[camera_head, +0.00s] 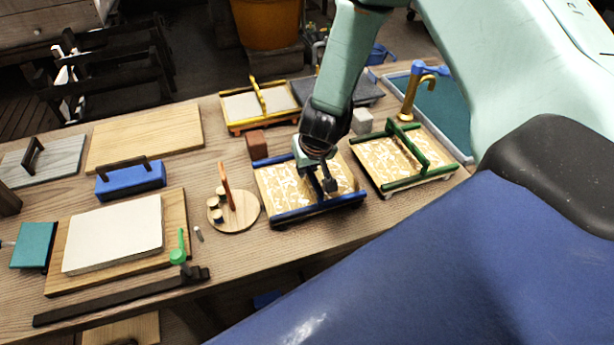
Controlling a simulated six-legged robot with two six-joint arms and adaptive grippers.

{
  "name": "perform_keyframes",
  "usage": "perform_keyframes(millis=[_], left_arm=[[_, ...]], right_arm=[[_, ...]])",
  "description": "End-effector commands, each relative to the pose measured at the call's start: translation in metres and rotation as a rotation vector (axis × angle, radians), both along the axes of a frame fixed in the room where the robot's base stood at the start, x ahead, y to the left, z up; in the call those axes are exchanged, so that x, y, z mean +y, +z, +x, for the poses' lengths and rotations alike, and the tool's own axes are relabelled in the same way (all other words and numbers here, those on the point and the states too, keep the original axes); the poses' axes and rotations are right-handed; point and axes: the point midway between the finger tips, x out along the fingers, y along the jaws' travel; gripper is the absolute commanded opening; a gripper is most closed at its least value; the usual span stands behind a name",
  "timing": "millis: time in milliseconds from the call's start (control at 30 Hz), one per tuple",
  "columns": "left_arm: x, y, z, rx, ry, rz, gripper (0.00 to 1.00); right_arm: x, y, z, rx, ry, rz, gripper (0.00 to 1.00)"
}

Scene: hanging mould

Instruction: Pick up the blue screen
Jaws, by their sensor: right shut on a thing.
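The blue screen (288,196) is a patterned yellow and white panel with blue bars along its front and back edges. I cannot tell if the screen is clear of the bench. My left gripper is not in view.
A green-barred screen (405,160) stands close on the right, and a yellow-handled tray (258,104) behind. A round wooden board (240,216) with pegs sits just left. A sink (447,125) is at the right.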

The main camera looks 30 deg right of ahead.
Motion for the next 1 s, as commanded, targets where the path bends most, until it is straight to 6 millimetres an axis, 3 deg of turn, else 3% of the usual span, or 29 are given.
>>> perform_keyframes(millis=[167,367,1000], left_arm=[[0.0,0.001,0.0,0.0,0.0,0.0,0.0],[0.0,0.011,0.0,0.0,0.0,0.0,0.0],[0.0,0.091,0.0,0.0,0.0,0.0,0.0]], right_arm=[[0.0,0.0,-0.001,0.004,0.0,0.001,0.0],[0.0,0.015,-0.001,0.002,0.0,0.001,0.0],[0.0,0.126,0.0,0.001,-0.001,0.002,0.0]])
